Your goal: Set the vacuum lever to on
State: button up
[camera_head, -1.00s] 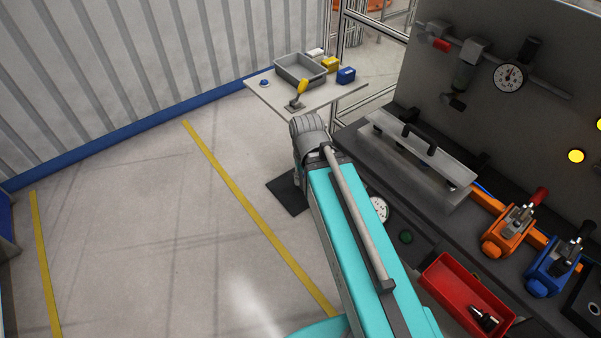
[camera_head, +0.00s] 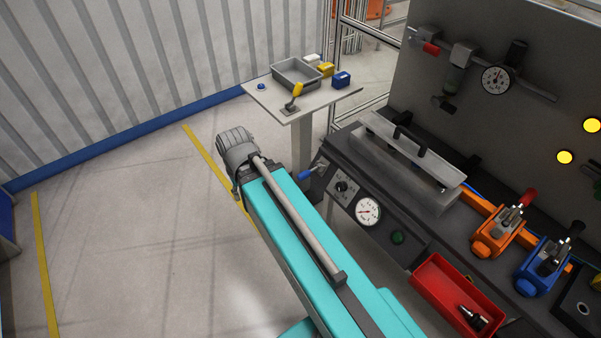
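A small lever with a blue handle (camera_head: 314,170) sits at the left end of the bench's sloped front panel, beside a black rotary knob (camera_head: 342,187) and a white round gauge (camera_head: 368,211). No label is readable, so I cannot tell for certain that it is the vacuum lever or which position is on. A yellow-handled lever (camera_head: 296,92) stands on the side table. My turquoise arm stretches up from the bottom, its grey joint left of the panel. My gripper is not visible.
The side table (camera_head: 263,99) holds a grey tray (camera_head: 297,73) and small boxes. The floor at left is open.

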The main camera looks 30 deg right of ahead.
aim_at(302, 177)
jog(key=z, duration=0.05)
jog(key=k, duration=1.1)
jog(key=z, duration=1)
jog(key=i, duration=1)
jog(key=u, duration=0.1)
